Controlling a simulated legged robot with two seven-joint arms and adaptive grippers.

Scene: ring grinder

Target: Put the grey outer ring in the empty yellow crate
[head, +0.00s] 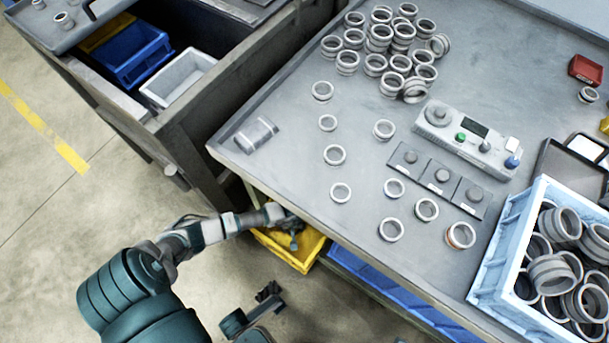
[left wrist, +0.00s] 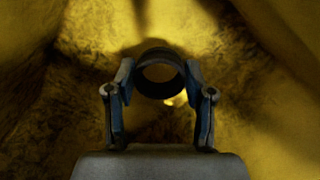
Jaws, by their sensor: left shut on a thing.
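The yellow crate (head: 283,249) stands low beside and partly under the table's front-left edge in the head view. My left gripper (head: 292,228) reaches down into it, partly hidden by the table edge. In the left wrist view my left gripper (left wrist: 159,82) is shut on a ring (left wrist: 158,91), which looks dark in the shade and sits between the fingertips. The crate's yellow walls and floor (left wrist: 245,120) surround the ring and the fingers. I cannot tell whether the ring touches the floor. My right gripper (head: 268,291) is low at the bottom, away from the table, too small to read.
The grey table (head: 300,150) carries several loose rings (head: 392,50), a control box (head: 465,138) and a light blue crate (head: 490,265) full of rings. A blue crate (head: 360,275) is under the table edge. A white bin (head: 180,78) and a dark blue bin (head: 130,55) are at upper left.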

